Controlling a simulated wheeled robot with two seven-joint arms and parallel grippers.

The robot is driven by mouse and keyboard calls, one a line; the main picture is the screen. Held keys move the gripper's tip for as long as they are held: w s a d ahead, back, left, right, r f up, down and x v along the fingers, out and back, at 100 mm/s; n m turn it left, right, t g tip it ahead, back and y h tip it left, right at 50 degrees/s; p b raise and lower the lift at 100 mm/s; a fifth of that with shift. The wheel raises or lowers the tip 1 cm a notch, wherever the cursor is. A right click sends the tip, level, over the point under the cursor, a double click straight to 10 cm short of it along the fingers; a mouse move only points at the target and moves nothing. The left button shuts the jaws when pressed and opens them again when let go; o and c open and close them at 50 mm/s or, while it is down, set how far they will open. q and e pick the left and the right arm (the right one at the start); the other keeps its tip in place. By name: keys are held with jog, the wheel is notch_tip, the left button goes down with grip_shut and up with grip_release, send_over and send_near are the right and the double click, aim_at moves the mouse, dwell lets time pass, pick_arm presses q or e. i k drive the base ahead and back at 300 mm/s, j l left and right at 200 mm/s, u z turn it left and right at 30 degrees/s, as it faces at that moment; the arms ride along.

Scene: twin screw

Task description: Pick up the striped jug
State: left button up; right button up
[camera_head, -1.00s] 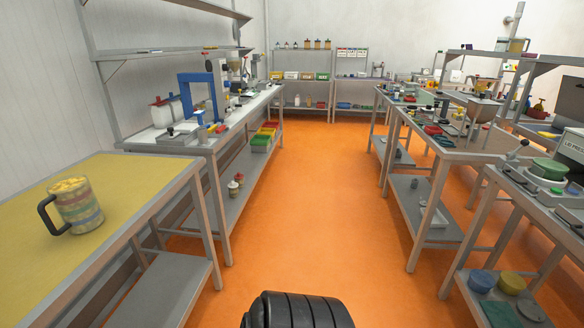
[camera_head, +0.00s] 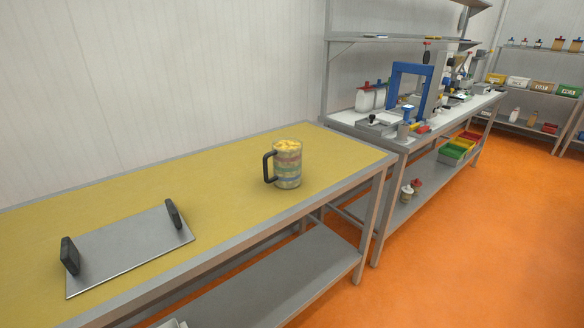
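The striped jug (camera_head: 288,165) stands upright on the yellow-topped table (camera_head: 228,182), near its right end. It is a clear jug with coloured bands, yellow contents up to the rim and a black handle on its left side. Neither of my grippers shows in the view, and nothing touches the jug.
A grey metal tray (camera_head: 130,249) with two black handles lies on the table to the left of the jug. The tabletop around the jug is clear. A second bench (camera_head: 356,124) with a blue frame (camera_head: 409,72) and equipment adjoins at the right. Orange floor (camera_head: 450,215) is open at the right.

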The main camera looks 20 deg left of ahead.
aim_at(287, 153)
jog(key=u, duration=0.7)
